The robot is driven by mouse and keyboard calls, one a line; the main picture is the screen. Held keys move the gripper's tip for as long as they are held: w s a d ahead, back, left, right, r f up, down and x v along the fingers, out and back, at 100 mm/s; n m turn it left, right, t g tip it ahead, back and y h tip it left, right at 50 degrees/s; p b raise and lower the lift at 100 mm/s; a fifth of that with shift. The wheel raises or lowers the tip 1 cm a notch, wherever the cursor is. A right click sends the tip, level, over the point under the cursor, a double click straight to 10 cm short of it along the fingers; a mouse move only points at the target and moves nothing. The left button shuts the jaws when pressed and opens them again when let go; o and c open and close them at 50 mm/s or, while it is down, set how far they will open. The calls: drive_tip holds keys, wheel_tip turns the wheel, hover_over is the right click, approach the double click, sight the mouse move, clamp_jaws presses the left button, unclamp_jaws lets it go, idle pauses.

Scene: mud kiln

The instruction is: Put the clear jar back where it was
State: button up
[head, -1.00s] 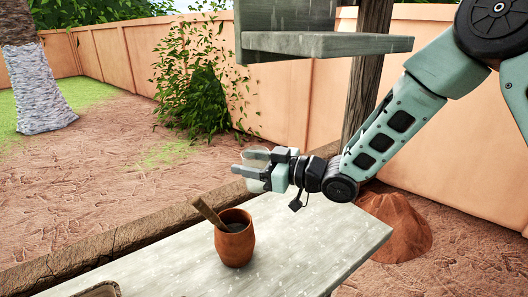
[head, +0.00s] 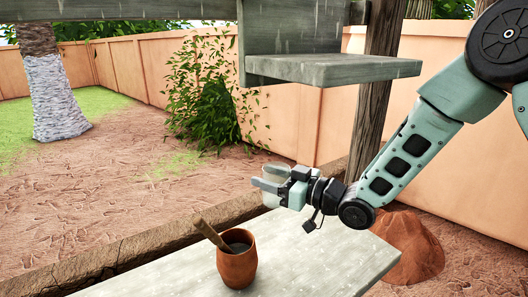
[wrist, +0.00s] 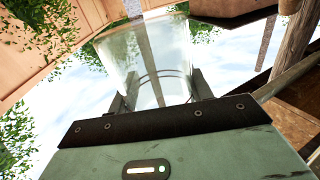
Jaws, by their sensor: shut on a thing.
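The clear jar (head: 276,172) is see-through and held between the fingers of my gripper (head: 268,186), above the grey table in the head view. In the wrist view the jar (wrist: 150,62) stands out past the gripper body, with a dark finger (wrist: 200,86) on either side of it. The gripper is shut on the jar. Part of the jar is hidden by the fingers in the head view.
A brown clay cup (head: 237,262) with a wooden stick in it stands on the grey table (head: 320,250), left of and below my gripper. A grey shelf (head: 335,69) hangs above and right of it. A wooden post (head: 375,90) stands behind my arm. The table's right part is bare.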

drive_tip(key=w+d+f+m+t+h, duration=0.1)
drive_tip(key=d+f+m+t+h, duration=0.2)
drive_tip(key=d, duration=0.7)
drive_tip(key=w+d+f+m+t+h, duration=0.1)
drive_tip(key=d+f+m+t+h, duration=0.2)
drive_tip(key=d, duration=0.7)
drive_tip(key=w+d+f+m+t+h, duration=0.2)
drive_tip(key=d+m+h, duration=0.3)
drive_tip(key=d+h, duration=0.4)
drive_tip(key=shift+d+f+m+t, duration=0.4)
drive_tip(key=shift+d+f, duration=0.35)
drive_tip(key=shift+d, duration=0.35)
